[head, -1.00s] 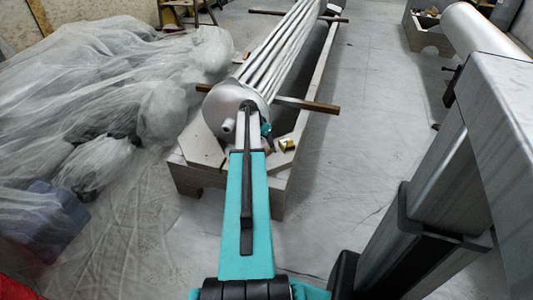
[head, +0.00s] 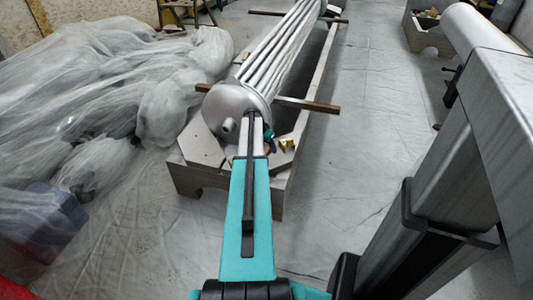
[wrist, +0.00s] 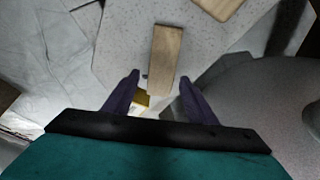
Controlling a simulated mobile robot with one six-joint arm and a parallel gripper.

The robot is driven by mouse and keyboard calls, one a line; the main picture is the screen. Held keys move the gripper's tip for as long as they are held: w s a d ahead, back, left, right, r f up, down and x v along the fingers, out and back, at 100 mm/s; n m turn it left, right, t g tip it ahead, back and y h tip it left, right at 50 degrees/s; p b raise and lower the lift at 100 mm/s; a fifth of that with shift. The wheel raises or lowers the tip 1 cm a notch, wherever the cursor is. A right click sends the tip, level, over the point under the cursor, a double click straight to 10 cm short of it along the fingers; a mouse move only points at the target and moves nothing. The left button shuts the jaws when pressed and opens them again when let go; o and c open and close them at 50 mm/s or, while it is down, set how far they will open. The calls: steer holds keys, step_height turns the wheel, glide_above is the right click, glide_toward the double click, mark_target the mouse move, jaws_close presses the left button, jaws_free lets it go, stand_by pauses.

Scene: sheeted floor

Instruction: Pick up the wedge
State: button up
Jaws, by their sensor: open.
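A pale wooden block, which I take for the wedge (wrist: 165,58), lies on a speckled grey surface in the wrist view. Its near end is close to the gap between my fingertips. My gripper (wrist: 159,78) is open, with one dark purple finger to each side of that line and nothing gripped. I cannot tell how high the fingers are above the block. A small yellow object (wrist: 142,98) shows beside the left finger, partly covered by it. In the head view my arm hides most of the gripper and I cannot make out the block.
A long low trough (head: 209,176) stands ahead and carries a bundle of metal tubes (head: 284,47) with a rounded end cap (head: 229,103). Wooden bars (head: 322,108) cross it. Plastic-sheeted heaps (head: 85,110) fill the left.

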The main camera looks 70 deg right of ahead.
mark_target(268, 146)
steer(key=shift+d+f, duration=0.2)
steer(key=shift+f, duration=0.25)
steer(key=shift+s, duration=0.1)
steer(key=c, duration=1.3)
steer(key=shift+o, duration=0.2)
steer(key=shift+r, duration=0.85)
step_height(268, 146, up, 2)
steer(key=shift+r+p, duration=0.15)
steer(key=shift+p, duration=0.45)
steer(key=s+a+p, duration=0.1)
steer(key=s+a, duration=0.1)
steer(key=a, duration=0.5)
steer(key=s+a+r, duration=0.1)
steer(key=s+a, duration=0.2)
steer(key=a, duration=0.5)
steer(key=shift+s+p, duration=0.2)
steer(key=shift+p, duration=0.2)
